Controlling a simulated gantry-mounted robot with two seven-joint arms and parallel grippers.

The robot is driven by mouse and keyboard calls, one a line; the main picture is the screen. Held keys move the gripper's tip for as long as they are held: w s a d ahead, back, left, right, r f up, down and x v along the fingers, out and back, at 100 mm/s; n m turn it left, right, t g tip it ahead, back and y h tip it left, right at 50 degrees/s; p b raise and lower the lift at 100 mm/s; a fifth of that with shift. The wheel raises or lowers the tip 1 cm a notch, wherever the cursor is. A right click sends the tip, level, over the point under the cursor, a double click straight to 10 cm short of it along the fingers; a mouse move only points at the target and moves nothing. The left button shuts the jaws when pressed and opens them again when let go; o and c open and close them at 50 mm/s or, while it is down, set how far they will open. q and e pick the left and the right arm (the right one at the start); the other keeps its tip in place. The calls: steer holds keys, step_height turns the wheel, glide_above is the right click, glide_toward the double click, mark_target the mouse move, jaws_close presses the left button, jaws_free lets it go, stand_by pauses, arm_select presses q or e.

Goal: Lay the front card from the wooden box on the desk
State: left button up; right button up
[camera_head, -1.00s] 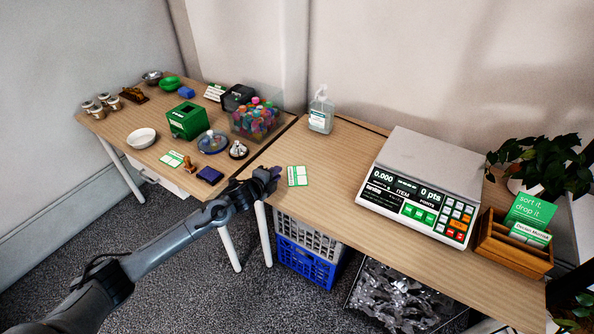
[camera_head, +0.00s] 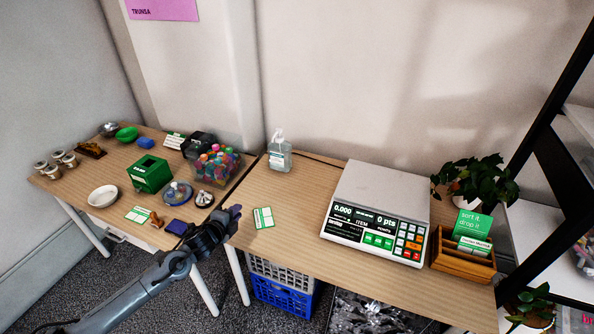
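The wooden box (camera_head: 463,263) stands at the right end of the desk (camera_head: 300,235), beside the scale. It holds upright cards: a green and white front card (camera_head: 474,246) and a taller green card (camera_head: 470,222) reading "sort it drop it" behind it. My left gripper (camera_head: 236,212) is at the left part of the desk's front edge, far from the box. Its fingers are small and dark, and I cannot tell whether they are open. My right gripper is out of view.
A flat green and white card (camera_head: 264,217) lies just right of my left gripper. The large scale (camera_head: 379,215) stands between it and the box. A sanitizer bottle (camera_head: 280,157) is at the back, and a plant (camera_head: 475,180) is behind the box. The desk's left-centre is mostly clear.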

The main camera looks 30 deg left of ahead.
arm_select(q)
steer(key=shift+g+h, duration=0.7)
steer(key=shift+g, duration=0.1)
steer(key=s+d+f, duration=0.2)
steer(key=f, duration=0.1)
steer(key=s+d+f, duration=0.2)
steer(key=f, duration=0.2)
steer(key=s+d+f, duration=0.2)
steer(key=s+f, duration=0.1)
steer(key=f, duration=0.1)
steer(key=shift+d, duration=0.15)
steer(key=s+d+f+n+g+h, duration=0.2)
steer(key=s+d+f+n, duration=0.15)
steer(key=s+d, duration=1)
steer(key=s+d+r+n+g, duration=0.3)
steer(key=s+r+n, duration=0.2)
steer(key=s, duration=0.2)
steer(key=s+d+r+n+g, duration=0.35)
steer(key=s+r+n, duration=0.2)
steer(key=s, duration=0.25)
step_height(320, 180, up, 37)
steer(key=p, duration=3.7)
steer(key=shift+w+a+y, duration=0.15)
steer(key=shift+w+y, duration=0.2)
steer(key=shift+y, duration=0.05)
